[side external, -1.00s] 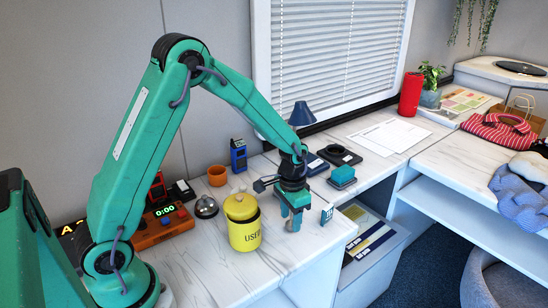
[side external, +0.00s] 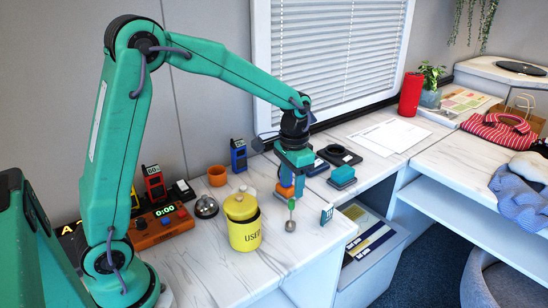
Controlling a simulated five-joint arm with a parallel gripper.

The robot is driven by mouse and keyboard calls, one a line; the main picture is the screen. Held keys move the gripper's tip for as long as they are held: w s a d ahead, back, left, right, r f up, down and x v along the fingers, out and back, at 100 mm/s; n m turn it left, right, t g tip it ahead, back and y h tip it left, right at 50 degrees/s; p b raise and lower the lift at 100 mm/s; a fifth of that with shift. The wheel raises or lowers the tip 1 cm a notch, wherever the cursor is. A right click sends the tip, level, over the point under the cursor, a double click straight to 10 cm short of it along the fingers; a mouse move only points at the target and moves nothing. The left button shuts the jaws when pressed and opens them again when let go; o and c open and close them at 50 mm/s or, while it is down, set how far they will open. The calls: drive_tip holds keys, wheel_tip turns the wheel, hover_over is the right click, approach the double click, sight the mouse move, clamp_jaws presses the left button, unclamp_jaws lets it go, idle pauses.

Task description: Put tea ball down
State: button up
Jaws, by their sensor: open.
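The tea ball (side external: 290,225) is a small silver ball with a green-tipped handle pointing up. It appears to rest on the white marbled counter (side external: 205,270), just right of the yellow canister (side external: 244,235) marked "USED". My gripper (side external: 291,195) is open above it, fingers pointing down around or just behind the top of the handle; I cannot tell which. The ball itself is clear of the fingers.
A small teal card-like object (side external: 326,214) stands close on the right. A teal block (side external: 343,177) is farther right. A silver bell (side external: 206,207), an orange cup (side external: 217,175) and a timer box (side external: 160,224) are on the left. The front counter is clear.

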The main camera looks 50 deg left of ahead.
drive_tip(key=shift+r, duration=0.4)
idle(0.3)
drive_tip(key=shift+s+r, duration=0.3)
drive_tip(key=shift+r, duration=0.15)
drive_tip(key=s+r+n+t, duration=0.1)
drive_tip(key=s+r, duration=0.3)
drive_tip(key=s, duration=0.6)
drive_tip(key=s+r+t, duration=0.4)
drive_tip(key=s+r, duration=0.1)
drive_tip(key=s, duration=0.5)
drive_tip(key=shift+d+r+n+t, duration=0.15)
drive_tip(key=shift+d+n+t, duration=0.15)
drive_tip(key=shift+d+n, duration=0.15)
